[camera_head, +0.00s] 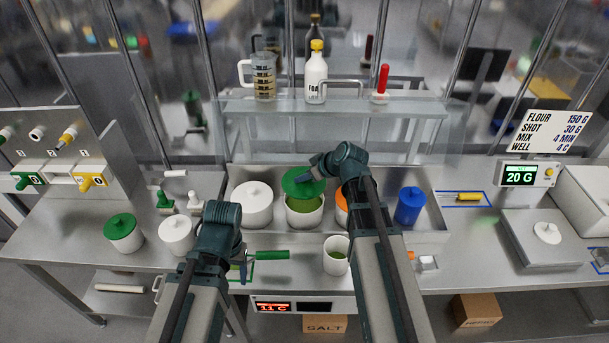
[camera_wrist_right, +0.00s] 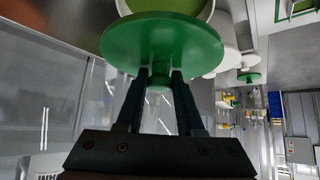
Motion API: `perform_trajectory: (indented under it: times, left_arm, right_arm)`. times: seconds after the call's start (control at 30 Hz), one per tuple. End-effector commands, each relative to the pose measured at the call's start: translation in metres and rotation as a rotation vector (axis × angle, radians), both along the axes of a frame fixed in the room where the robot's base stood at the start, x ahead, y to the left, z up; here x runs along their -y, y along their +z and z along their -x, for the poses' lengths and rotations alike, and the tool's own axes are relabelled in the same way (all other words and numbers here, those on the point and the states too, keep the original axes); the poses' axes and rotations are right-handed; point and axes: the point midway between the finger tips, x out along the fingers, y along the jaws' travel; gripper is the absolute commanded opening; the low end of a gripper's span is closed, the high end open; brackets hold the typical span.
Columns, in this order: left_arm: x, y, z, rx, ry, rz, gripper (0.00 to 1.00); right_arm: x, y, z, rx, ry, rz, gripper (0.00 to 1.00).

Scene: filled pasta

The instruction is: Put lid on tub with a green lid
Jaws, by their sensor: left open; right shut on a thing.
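A green round lid (camera_head: 299,182) is held by its knob in my right gripper (camera_head: 314,172). The lid is tilted in the head view and sits over the back of an open white tub (camera_head: 304,216) with green contents. The green contents still show in front of the lid. In the right wrist view the lid (camera_wrist_right: 165,42) covers much of the tub, and my right gripper (camera_wrist_right: 160,85) is shut on its knob. I cannot tell whether lid and rim touch. My left gripper (camera_head: 243,262) is open, low beside a green-handled tool (camera_head: 271,255), partly hidden by its arm.
A white-lidded tub (camera_head: 252,200) stands left of the open tub; an orange-lidded one (camera_head: 342,213) is partly hidden by my right arm. A blue container (camera_head: 410,206) stands further right. A shelf (camera_head: 335,107) with bottles is behind.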

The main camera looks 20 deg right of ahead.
Motion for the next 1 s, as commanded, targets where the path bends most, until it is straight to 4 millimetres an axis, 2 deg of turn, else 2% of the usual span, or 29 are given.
perform_trajectory:
  times: [0.27, 0.8, 1.0]
  left_arm:
    - [0.0, -0.009, 0.0, 0.0, -0.001, 0.0, 0.63]
    - [0.0, -0.056, 0.0, 0.0, -0.002, -0.001, 0.63]
    - [0.0, -0.064, 0.0, 0.0, -0.001, -0.001, 0.63]
  right_arm:
    - [0.0, -0.009, 0.0, 0.0, 0.0, 0.0, 0.0]
    - [0.0, -0.056, 0.0, 0.0, 0.0, 0.0, 0.0]
    - [0.0, -0.064, 0.0, 0.0, 0.0, 0.0, 0.0]
